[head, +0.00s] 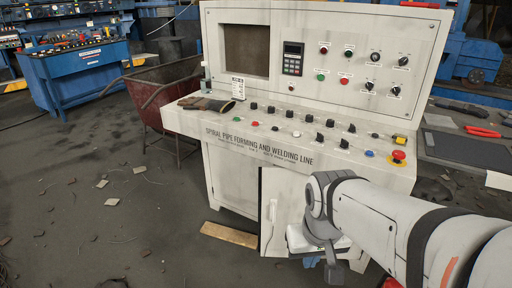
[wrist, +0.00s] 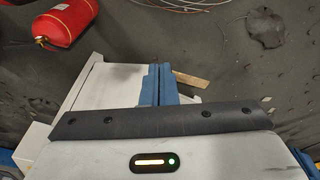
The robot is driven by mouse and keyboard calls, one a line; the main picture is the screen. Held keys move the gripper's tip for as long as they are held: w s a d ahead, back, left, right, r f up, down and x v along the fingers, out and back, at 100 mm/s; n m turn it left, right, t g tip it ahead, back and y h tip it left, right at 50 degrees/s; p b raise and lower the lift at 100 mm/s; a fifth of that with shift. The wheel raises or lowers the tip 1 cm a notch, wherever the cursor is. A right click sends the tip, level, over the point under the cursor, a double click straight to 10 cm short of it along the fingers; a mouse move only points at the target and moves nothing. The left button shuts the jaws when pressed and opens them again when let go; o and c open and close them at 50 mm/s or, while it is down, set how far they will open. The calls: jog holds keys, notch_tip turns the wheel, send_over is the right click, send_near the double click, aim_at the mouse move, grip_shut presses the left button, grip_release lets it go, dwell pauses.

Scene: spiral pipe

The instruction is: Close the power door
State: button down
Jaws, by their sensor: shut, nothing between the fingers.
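The white control console (head: 290,125) stands in the middle of the head view, with a pale lower cabinet under its sloped panel. The power door (head: 286,190) looks like the pale panel at the cabinet front, with a light handle (head: 270,228) near its left edge. It appears ajar; my arm hides its right and lower parts. My gripper (wrist: 159,68) shows in the wrist view with its blue fingers together and empty. A white panel (wrist: 105,85), probably the door or cabinet, lies just left of the fingers. I cannot tell whether they touch it.
A red extinguisher (wrist: 60,20) lies at upper left in the wrist view. A rusty red cart (head: 165,95) stands left of the console. Debris litters the otherwise open floor at left.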

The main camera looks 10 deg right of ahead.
jog(key=w+a+f+m+g+y+b, duration=0.25)
jog(key=w+a+f+m+y, duration=0.45)
jog(key=m, duration=0.6)
jog(key=m+t+y+b, duration=0.4)
jog(key=m+t+b, duration=0.75)
jog(key=m, duration=2.25)
send_near(266, 176)
jog(key=s+a+f+t+p, duration=0.1)
jog(key=a+f+t+p, duration=0.1)
jog(key=a+t+p, duration=0.25)
jog(key=w+b, duration=0.2)
jog(key=w, duration=0.1)
jog(key=shift+w+f+g, duration=0.1)
jog(key=shift+f+g, duration=0.05)
jog(key=shift+g, duration=0.2)
jog(key=shift+w+d, duration=0.1)
jog(key=shift+w, duration=0.45)
